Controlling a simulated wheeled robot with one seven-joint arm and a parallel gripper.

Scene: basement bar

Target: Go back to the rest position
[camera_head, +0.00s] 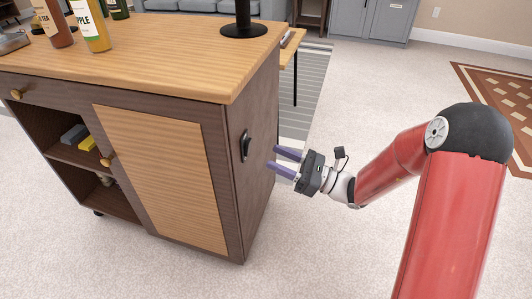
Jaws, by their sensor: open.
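My gripper (282,163) is open and empty at the middle of the picture. Its two purple fingers point left toward the side of a wooden bar cabinet (213,178). The fingertips are close to the cabinet's right side panel; I cannot tell whether they touch it. A black handle (245,146) is fixed on that side panel, just left of and slightly above the fingers. My red arm reaches in from the lower right.
Several bottles, among them a yellow one (93,28), stand on the cabinet top, with a black round base (243,29). A low wooden table (293,38) stands behind. Open carpet (320,235) lies to the right. Grey cabinets (388,18) are at the back.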

